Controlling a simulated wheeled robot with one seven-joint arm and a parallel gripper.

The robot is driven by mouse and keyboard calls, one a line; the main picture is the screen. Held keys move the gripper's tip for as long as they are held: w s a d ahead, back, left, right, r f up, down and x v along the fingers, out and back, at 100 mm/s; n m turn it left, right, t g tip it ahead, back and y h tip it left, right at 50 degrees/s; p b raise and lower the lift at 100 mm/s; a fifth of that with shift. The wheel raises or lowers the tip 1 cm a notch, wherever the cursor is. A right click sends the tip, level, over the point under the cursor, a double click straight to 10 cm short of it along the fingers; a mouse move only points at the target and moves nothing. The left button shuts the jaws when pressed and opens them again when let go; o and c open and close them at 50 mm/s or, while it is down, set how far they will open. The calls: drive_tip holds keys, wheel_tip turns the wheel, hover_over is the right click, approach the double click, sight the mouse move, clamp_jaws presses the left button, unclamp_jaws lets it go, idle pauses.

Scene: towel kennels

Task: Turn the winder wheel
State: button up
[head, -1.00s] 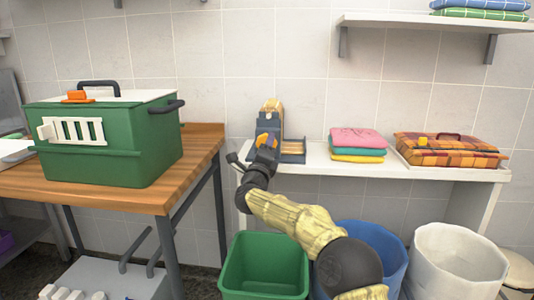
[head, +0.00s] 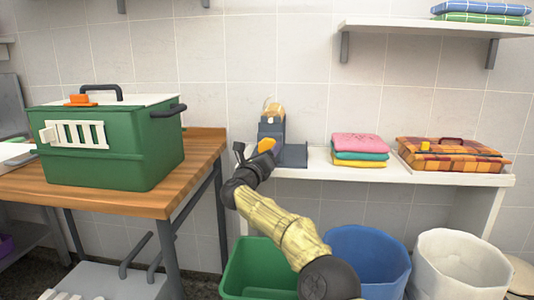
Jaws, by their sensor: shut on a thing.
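The winder (head: 291,154) stands at the left end of the white shelf, a dark grey-blue body with a tan roll (head: 273,110) at its top. An orange part (head: 266,145), which may be the wheel or its knob, shows on its near left side. My gripper (head: 262,152) is up against this orange part, coming from below and in front. The gripper looks shut on it, but my own wrist hides the fingertips and most of the wheel.
Folded pink, teal and yellow towels (head: 359,147) and an orange plaid case (head: 450,155) lie on the shelf to the right. A green carrier (head: 110,155) stands on the wooden table (head: 205,160) at left. Green (head: 258,270), blue (head: 368,265) and white (head: 460,270) bins stand below.

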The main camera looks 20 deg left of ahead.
drive_tip(key=shift+f, duration=0.2)
drive_tip(key=o, duration=1)
drive_tip(key=shift+r, duration=0.1)
drive_tip(key=shift+s, duration=0.1)
drive_tip(key=v, duration=1.7)
drive_tip(key=shift+s, duration=0.1)
